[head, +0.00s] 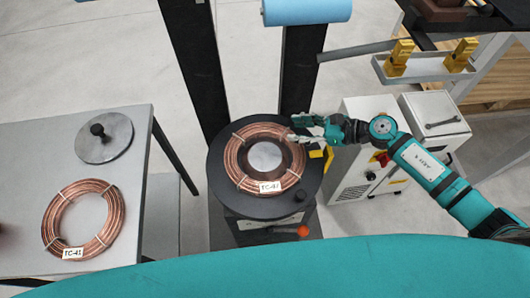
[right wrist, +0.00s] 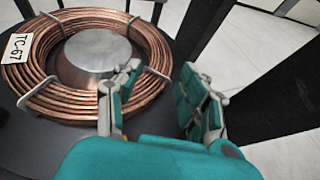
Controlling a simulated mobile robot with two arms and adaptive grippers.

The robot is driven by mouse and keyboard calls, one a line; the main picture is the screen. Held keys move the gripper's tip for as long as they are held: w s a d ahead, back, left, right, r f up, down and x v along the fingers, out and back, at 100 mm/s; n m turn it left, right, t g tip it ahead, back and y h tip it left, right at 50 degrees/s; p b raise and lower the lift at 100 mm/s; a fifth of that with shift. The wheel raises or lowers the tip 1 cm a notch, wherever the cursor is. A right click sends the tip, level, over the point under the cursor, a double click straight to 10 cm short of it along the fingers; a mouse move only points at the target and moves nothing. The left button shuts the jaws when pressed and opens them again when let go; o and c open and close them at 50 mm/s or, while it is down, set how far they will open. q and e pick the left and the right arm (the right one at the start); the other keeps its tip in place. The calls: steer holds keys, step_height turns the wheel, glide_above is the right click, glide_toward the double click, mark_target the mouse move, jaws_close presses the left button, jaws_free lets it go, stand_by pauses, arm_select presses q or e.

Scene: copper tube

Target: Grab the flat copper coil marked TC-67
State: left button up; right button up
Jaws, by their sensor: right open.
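The flat copper coil marked TC-67 (head: 233,174) lies on a round black turntable (head: 222,205) around a silver hub, bound with pale ties. In the right wrist view the coil (right wrist: 38,88) shows its TC-67 tag at the upper left. My right gripper (head: 303,130) is open at the coil's right edge. In the right wrist view one finger of the gripper (right wrist: 160,105) is over or beside the coil's near rim and the other is outside it; whether they touch the coil cannot be told. My left gripper is not in view.
Another copper coil, tagged TC-41 (head: 52,220), lies on a grey table (head: 20,150) at the left, near a round metal disc with a black knob (head: 104,138). A white cabinet (head: 360,185) stands right of the turntable. Dark posts (head: 195,65) rise behind it.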

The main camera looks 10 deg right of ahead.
mark_target(276, 129)
steer(key=shift+w+a+f, duration=0.2)
steer(key=shift+w+a, duration=0.05)
steer(key=shift+a, duration=0.3)
steer(key=shift+w+a+f+p, duration=0.1)
steer(key=shift+w+a+p, duration=0.1)
steer(key=shift+a+p, duration=0.15)
steer(key=p+x, duration=0.1)
steer(key=x, duration=0.2)
steer(key=shift+w+a+f, duration=0.1)
steer(key=shift+w+f, duration=0.1)
steer(key=shift+f, duration=0.05)
steer(key=shift+w+a+f, duration=0.15)
steer(key=shift+a+f, duration=0.1)
steer(key=shift+a, duration=0.05)
jaws_close()
steer(key=shift+r, duration=0.1)
